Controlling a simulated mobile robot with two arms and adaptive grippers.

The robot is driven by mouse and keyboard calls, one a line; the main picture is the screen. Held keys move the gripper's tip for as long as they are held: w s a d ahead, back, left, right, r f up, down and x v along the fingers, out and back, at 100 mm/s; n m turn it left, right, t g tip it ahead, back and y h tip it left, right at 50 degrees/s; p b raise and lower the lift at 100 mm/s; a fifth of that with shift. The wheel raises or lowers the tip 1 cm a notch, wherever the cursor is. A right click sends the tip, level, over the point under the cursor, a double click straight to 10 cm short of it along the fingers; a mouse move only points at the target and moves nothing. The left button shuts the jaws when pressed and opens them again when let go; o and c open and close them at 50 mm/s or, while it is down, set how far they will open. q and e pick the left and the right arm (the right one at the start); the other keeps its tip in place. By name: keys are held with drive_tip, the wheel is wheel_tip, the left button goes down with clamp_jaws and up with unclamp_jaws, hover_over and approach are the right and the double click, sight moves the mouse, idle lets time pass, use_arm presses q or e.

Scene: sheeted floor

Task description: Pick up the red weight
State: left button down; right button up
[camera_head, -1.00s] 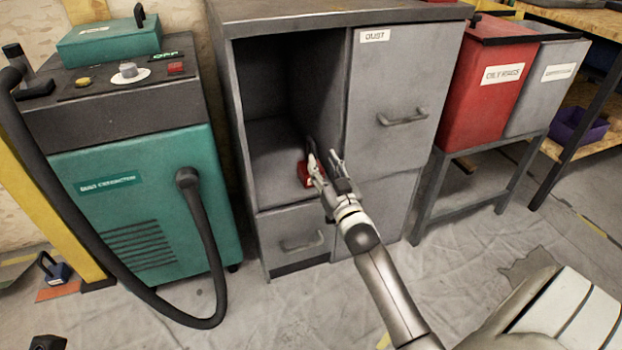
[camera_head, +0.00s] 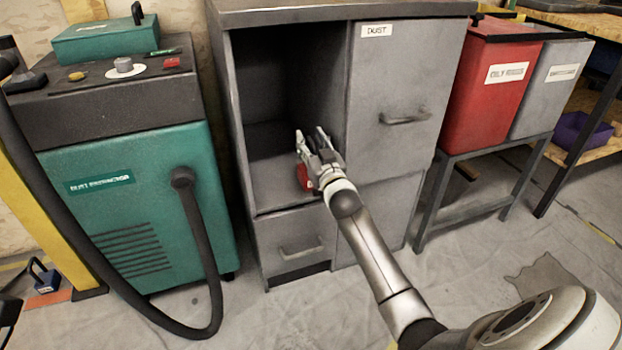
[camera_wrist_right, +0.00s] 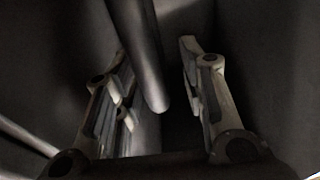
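The red weight (camera_head: 304,177) sits on the floor of the open compartment in the grey cabinet, near its front right side. My right gripper (camera_head: 312,134) covers much of it in the head view. The gripper is at the compartment's opening, above and beside the weight, with its two fingers apart. In the right wrist view, the fingers (camera_wrist_right: 160,95) are spread, and a dark grey rounded bar (camera_wrist_right: 142,55) reaches down between them. It may be the weight's handle; contact with it cannot be made out.
The grey cabinet (camera_head: 400,80) has a closed "DUST" door right of the compartment and a drawer below. A teal dust extractor (camera_head: 130,215) with a black hose stands left. A red bin (camera_head: 487,90) stands right. A blue weight (camera_head: 42,275) lies at lower left.

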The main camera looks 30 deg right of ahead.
drive_tip(key=shift+c, duration=0.5)
clamp_jaws()
drive_tip(key=shift+r, duration=0.3)
